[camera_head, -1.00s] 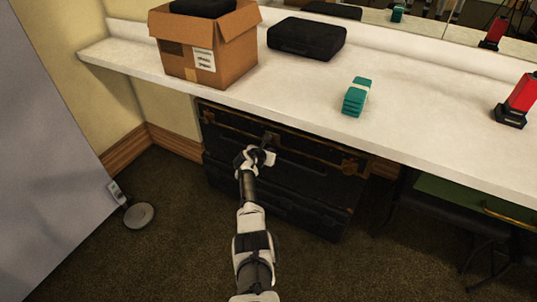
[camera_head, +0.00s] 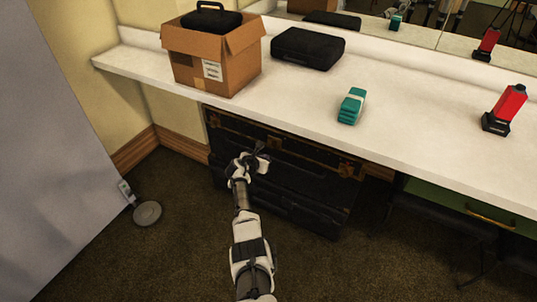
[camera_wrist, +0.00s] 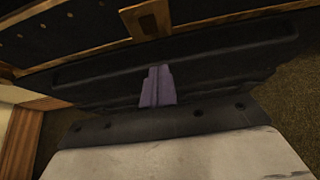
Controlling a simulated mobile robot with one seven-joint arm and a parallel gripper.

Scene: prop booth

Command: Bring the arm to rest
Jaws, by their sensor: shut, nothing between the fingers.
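My gripper (camera_head: 259,149) is at the end of my white and black arm, in front of the dark trunk (camera_head: 300,165) under the counter. Its fingers are small in the head view. In the wrist view my gripper (camera_wrist: 158,86) shows as closed purplish fingers with nothing held. Behind them is the trunk's dark face with brass-coloured trim (camera_wrist: 147,20). I cannot tell whether the fingers touch the trunk.
The white counter (camera_head: 420,125) overhangs the trunk. On it are a cardboard box (camera_head: 200,72) holding a black case, another black case (camera_head: 307,48), a teal bundle (camera_head: 351,106) and a red device (camera_head: 508,108).

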